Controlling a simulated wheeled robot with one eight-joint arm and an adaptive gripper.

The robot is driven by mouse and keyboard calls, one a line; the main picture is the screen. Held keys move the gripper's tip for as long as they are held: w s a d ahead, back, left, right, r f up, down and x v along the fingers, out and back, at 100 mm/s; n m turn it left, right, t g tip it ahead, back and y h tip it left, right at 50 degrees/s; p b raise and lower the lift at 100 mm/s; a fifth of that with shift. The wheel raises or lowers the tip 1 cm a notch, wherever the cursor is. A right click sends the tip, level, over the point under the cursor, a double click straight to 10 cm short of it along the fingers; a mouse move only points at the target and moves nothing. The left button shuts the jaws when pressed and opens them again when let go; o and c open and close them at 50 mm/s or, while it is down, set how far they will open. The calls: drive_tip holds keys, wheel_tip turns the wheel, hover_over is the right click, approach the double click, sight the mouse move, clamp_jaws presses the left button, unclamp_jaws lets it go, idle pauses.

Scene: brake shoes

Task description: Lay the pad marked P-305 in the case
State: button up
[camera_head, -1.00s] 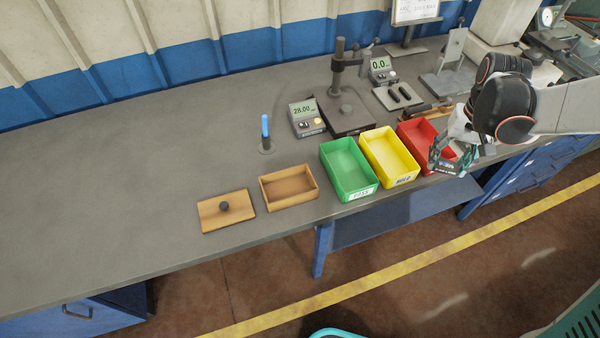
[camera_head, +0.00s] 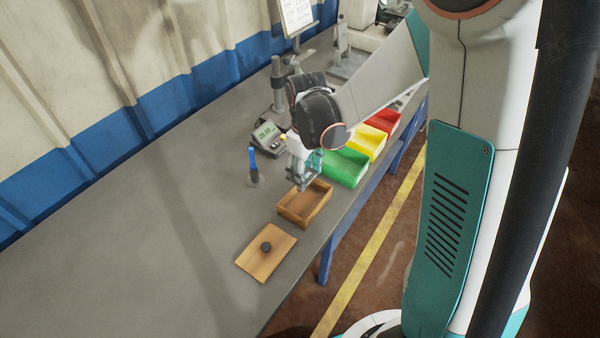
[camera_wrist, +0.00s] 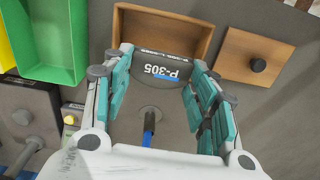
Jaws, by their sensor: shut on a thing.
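The pad marked P-305 (camera_wrist: 160,72) is dark grey with white lettering. It shows between my fingers in the wrist view. My gripper (camera_wrist: 158,95) is shut on it; in the head view my gripper (camera_head: 301,180) hangs by the far edge of the case, and the pad is hard to make out there. The open wooden case (camera_head: 290,215) looks empty where I see into it. It also shows in the wrist view (camera_wrist: 122,30), just beyond the pad, which overlaps its near edge in the picture. Whether they touch I cannot tell.
The wooden lid with a dark knob (camera_head: 282,243) lies beside the case. Green (camera_head: 343,168), yellow (camera_head: 366,146) and red (camera_head: 388,120) bins stand in a row behind. A blue pen in a holder (camera_head: 253,168) and a gauge display (camera_head: 267,133) are close by. The bench's left side is clear.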

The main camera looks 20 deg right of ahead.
sight(305, 204)
drive_tip(key=shift+s+d+f, duration=0.1)
drive_tip(key=shift+d+f, duration=0.05)
drive_tip(key=shift+f, duration=0.1)
wheel_tip(305, 204, down, 11)
drive_tip(key=b, duration=0.8)
drive_tip(key=shift+r+b, duration=0.15)
drive_tip(key=shift+b, duration=0.2)
drive_tip(key=o, duration=1.2)
drive_tip(key=shift+o, duration=0.2)
drive_tip(key=c, duration=0.4)
drive_tip(key=shift+o, duration=0.2)
drive_tip(key=shift+r, duration=0.1)
